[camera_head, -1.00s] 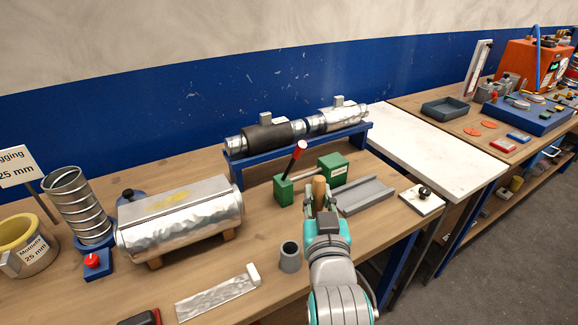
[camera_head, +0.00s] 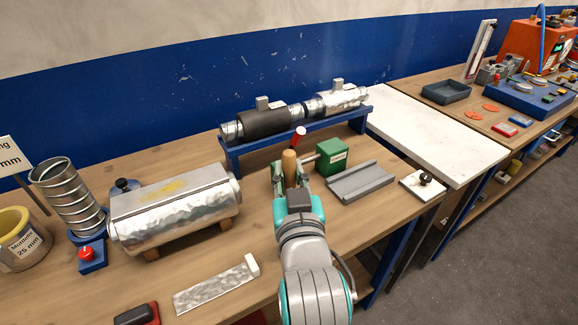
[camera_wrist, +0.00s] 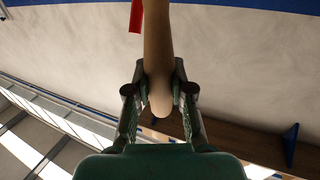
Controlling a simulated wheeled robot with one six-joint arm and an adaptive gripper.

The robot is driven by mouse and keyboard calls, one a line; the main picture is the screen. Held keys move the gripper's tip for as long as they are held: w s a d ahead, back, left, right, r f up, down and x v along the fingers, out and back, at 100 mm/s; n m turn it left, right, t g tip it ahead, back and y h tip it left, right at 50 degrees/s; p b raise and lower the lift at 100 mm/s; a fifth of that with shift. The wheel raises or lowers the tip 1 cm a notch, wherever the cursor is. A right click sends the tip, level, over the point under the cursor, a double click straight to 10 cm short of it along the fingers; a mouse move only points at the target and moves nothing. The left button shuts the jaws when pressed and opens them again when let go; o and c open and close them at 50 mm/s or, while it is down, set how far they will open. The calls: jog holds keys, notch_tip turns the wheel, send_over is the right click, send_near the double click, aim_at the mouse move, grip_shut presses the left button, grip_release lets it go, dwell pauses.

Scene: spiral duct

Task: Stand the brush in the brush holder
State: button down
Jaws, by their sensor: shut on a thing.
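The brush shows as a tan wooden handle (camera_head: 289,164) standing roughly upright out of my gripper (camera_head: 291,186). In the wrist view the handle (camera_wrist: 158,50) runs between the two fingers of my gripper (camera_wrist: 160,92), with its rounded end near me. My gripper is shut on the handle, above the front part of the bench. The bristles are not visible in either view. The brush holder, a small grey cup in the earlier head view, is now hidden behind my gripper and arm, so I cannot tell how the brush stands to it.
A grey channel (camera_head: 361,182) lies to the right. A foil-wrapped duct (camera_head: 172,209) stands left, and a silver strip (camera_head: 216,286) lies front left. Bare bench lies between them.

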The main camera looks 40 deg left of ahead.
jog(key=shift+f, duration=5.7)
jog(key=c, duration=0.9)
grip_release()
jog(key=shift+c, duration=0.2)
jog(key=shift+d, duration=0.1)
jog(key=v, duration=1.2)
